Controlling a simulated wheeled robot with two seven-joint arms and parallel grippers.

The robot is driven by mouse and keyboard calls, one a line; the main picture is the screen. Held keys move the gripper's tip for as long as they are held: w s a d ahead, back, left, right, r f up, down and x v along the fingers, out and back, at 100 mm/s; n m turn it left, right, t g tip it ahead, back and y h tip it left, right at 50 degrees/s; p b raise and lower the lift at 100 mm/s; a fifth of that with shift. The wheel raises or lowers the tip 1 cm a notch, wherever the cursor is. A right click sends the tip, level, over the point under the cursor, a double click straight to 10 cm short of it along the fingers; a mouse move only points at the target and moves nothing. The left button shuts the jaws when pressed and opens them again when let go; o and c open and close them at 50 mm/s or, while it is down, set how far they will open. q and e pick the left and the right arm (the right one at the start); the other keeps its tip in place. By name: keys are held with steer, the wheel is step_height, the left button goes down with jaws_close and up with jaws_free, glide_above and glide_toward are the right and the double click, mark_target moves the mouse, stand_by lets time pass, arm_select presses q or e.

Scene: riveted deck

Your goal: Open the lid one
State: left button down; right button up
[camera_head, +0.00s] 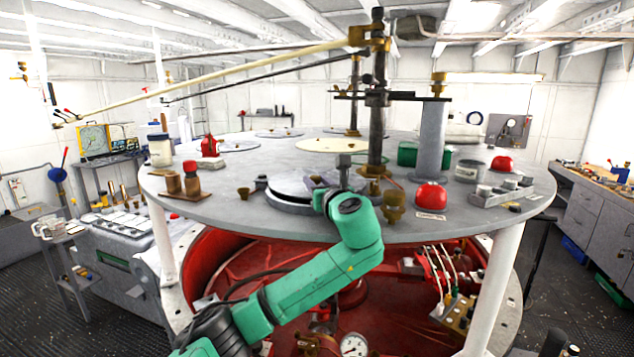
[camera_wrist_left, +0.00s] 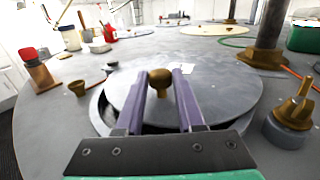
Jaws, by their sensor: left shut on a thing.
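The lid (camera_head: 290,186) is a round grey metal disc near the front edge of the large round table. In the left wrist view the lid (camera_wrist_left: 225,92) has a brass knob (camera_wrist_left: 159,88) on top. My left gripper (camera_wrist_left: 161,80) has its two purple fingers on either side of this knob and is shut on it. A dark gap shows along the lid's left and near edges, so it does not sit flush over its opening. In the head view my green left arm reaches up from below, and its wrist hides part of the lid and the left gripper. My right gripper is not in view.
A dark upright post (camera_head: 377,110) stands behind the lid. A brass fitting (camera_head: 393,207) is close on its right, also in the wrist view (camera_wrist_left: 295,112). A small brass cup (camera_head: 243,193) and a wooden block with brown pieces (camera_head: 186,190) stand left. A red dome (camera_head: 431,196) is farther right.

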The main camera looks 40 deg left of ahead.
arm_select(q)
steer(key=c, duration=0.5)
jaws_free()
steer(key=shift+s+a, duration=0.1)
steer(key=shift+s, duration=0.1)
steer(key=shift+w+a+f, duration=0.1)
steer(key=shift+w+f, duration=0.05)
steer(key=shift+w, duration=0.05)
steer(key=shift+w+f, duration=0.1)
steer(key=shift+w, duration=0.15)
steer(key=shift+s+d, duration=0.15)
steer(key=shift+d, duration=0.1)
steer(key=b+v, duration=0.6)
steer(key=v, duration=0.7)
steer(key=shift+d+f, duration=0.1)
steer(key=shift+d, duration=0.3)
steer(key=shift+s+d, duration=0.1)
steer(key=shift+s, duration=0.15)
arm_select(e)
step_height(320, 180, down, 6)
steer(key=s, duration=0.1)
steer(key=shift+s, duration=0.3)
